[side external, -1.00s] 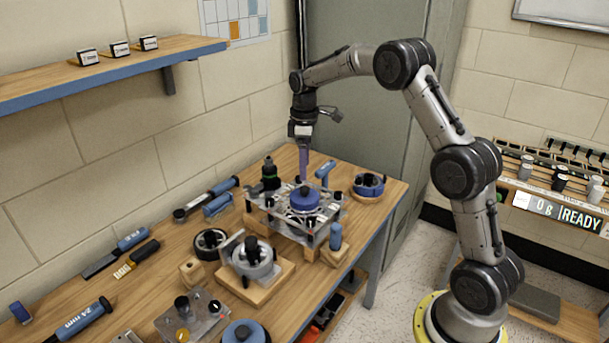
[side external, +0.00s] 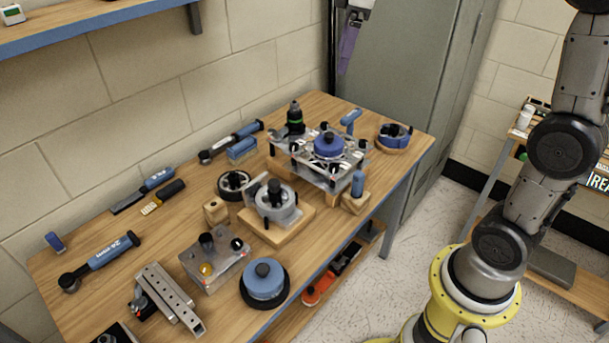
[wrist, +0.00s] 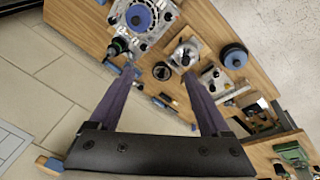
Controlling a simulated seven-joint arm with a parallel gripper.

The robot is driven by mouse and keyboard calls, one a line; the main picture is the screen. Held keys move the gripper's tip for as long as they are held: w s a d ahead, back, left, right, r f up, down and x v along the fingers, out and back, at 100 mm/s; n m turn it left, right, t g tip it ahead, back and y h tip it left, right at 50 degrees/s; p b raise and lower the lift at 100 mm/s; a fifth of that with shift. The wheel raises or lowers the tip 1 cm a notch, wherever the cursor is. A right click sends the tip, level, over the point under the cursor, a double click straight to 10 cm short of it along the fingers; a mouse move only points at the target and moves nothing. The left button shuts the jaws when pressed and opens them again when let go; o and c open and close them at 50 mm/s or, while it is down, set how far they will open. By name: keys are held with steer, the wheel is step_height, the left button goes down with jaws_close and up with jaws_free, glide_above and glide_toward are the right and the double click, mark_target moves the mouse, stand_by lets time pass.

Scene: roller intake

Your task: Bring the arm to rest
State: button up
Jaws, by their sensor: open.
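My gripper (side external: 348,48) shows at the top edge of the side view, raised high above the workbench, with a purple finger hanging down. In the wrist view my gripper (wrist: 160,76) has its two purple fingers wide apart, with nothing between them but a view of the bench below. Most of my wrist and upper arm is cut off by the top of the side view. A metal fixture with a blue round knob (side external: 328,145) stands on the bench below, well apart from my gripper.
The wooden workbench (side external: 130,223) carries several tools, a grey-topped clamp on a wooden block (side external: 275,205) and a blue round part on a black base (side external: 263,280). A grey cabinet (side external: 400,90) stands behind my gripper. A blue-edged shelf (side external: 95,22) is at upper left.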

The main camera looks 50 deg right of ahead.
steer(key=s+a+r+t, duration=0.1)
steer(key=s+a, duration=0.2)
steer(key=s, duration=0.4)
steer(key=s+a+f+m, duration=0.2)
steer(key=s+f+m, duration=0.1)
steer(key=s+f, duration=0.2)
steer(key=s+a+f+m+t, duration=0.1)
steer(key=s+f+m, duration=0.3)
steer(key=s, duration=0.6)
step_height(320, 180, down, 2)
steer(key=shift+a+f+t+y, duration=0.1)
steer(key=shift+a+t+y, duration=0.2)
steer(key=shift+a, duration=0.15)
